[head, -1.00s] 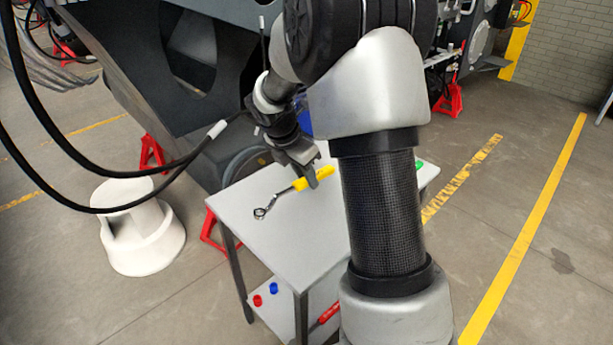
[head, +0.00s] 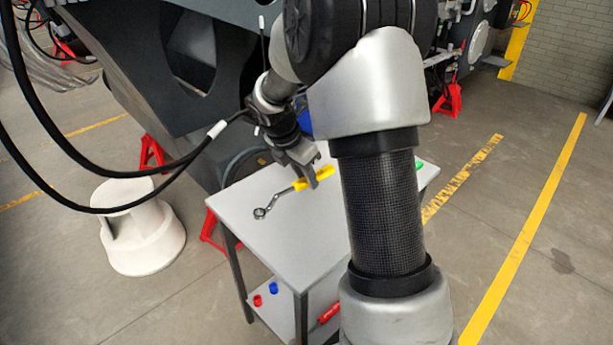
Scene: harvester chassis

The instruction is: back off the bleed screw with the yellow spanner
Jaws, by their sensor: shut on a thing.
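The yellow spanner (head: 274,203) has a yellow handle and a metal shank with a ring end, and it points toward the front left of the grey table. My gripper (head: 312,180) is at the yellow handle, with its fingers shut on it. The spanner lies on the tabletop or very close above it; I cannot tell which. I cannot make out the bleed screw in this view.
The small grey table (head: 290,250) has a lower shelf with red and blue caps and a red-handled tool (head: 329,313). A green item (head: 419,166) is at its right edge. A white step stool (head: 140,228) stands left. The dark chassis (head: 150,80) rises behind.

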